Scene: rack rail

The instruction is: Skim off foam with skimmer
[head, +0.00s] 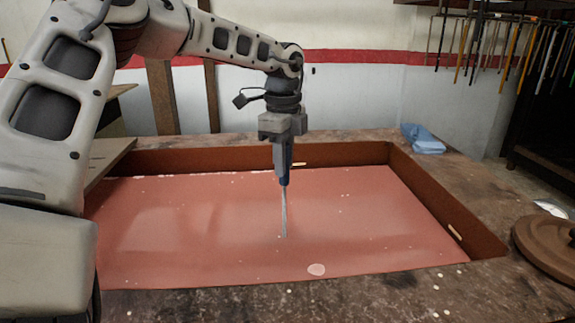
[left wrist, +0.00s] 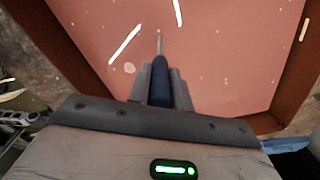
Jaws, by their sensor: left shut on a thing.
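My left gripper (head: 283,160) is shut on the blue handle of the skimmer (head: 284,210). The skimmer's thin metal part points down over the pink liquid (head: 180,225) in the sunken tray (head: 430,192); I cannot tell whether its tip touches the surface. In the left wrist view the blue handle (left wrist: 159,82) sits between the two fingers. A pale foam patch (head: 316,270) floats near the tray's front edge, and small pale specks are scattered on the liquid. My right gripper does not show.
A brown stone-like worktop (head: 470,195) surrounds the tray. A blue cloth (head: 422,139) lies at the back right corner. A round brown lid-like object (head: 548,240) stands at the right. A rack with hanging tools (head: 500,45) is at the back right.

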